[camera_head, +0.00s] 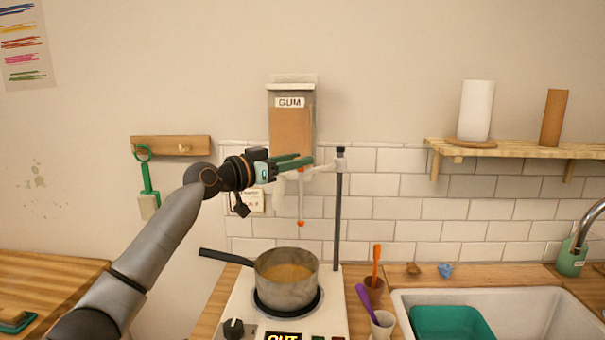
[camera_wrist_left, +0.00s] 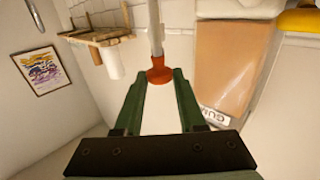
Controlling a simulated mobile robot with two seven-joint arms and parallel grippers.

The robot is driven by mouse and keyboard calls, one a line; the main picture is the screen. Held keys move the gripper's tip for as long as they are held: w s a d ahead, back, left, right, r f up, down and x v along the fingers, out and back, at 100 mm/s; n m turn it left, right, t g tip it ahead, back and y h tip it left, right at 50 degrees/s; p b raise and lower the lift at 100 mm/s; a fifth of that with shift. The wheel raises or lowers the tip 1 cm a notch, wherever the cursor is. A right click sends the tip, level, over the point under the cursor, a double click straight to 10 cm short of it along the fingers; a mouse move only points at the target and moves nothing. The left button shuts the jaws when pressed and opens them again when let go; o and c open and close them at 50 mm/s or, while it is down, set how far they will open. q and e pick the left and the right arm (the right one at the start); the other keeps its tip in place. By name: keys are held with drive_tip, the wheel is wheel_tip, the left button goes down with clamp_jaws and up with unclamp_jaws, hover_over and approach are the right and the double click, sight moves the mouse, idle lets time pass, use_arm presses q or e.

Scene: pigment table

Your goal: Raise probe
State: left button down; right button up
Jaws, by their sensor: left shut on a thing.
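The probe (camera_head: 301,203) is a thin pale rod with an orange tip, hanging upright above and behind the pot (camera_head: 287,290), its tip clear of the pot's rim. The pot holds an orange-brown liquid. My left gripper (camera_head: 308,161), with green fingers, reaches in from the left at the probe's upper end. In the left wrist view, the gripper is shut on an orange-red collar (camera_wrist_left: 160,75) with the pale rod running away from it. The stand (camera_head: 338,215) is a dark post with a pale side arm beside the fingertips. My right gripper is out of view.
The pot sits on a hot plate (camera_head: 248,312) with a knob. Two small cups with an orange and a purple tool stand to its right, beside a sink (camera_head: 535,308). A gum dispenser (camera_head: 292,128) is on the wall behind the gripper. A green tool (camera_head: 149,185) hangs left.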

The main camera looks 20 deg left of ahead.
use_arm(q)
drive_tip(key=shift+r+p, duration=0.3)
drive_tip(key=shift+r, duration=0.65)
drive_tip(key=c, duration=0.9)
unclamp_jaws()
drive_tip(key=shift+c, duration=0.2)
drive_tip(key=o, duration=0.4)
drive_tip(key=shift+o, duration=0.2)
drive_tip(key=shift+f, duration=0.2)
drive_tip(key=b+v, duration=0.3)
drive_tip(key=v, duration=0.9)
drive_tip(key=shift+s+a+b, duration=0.15)
drive_tip(key=shift+s+b, duration=0.05)
drive_tip(key=shift+b, duration=0.15)
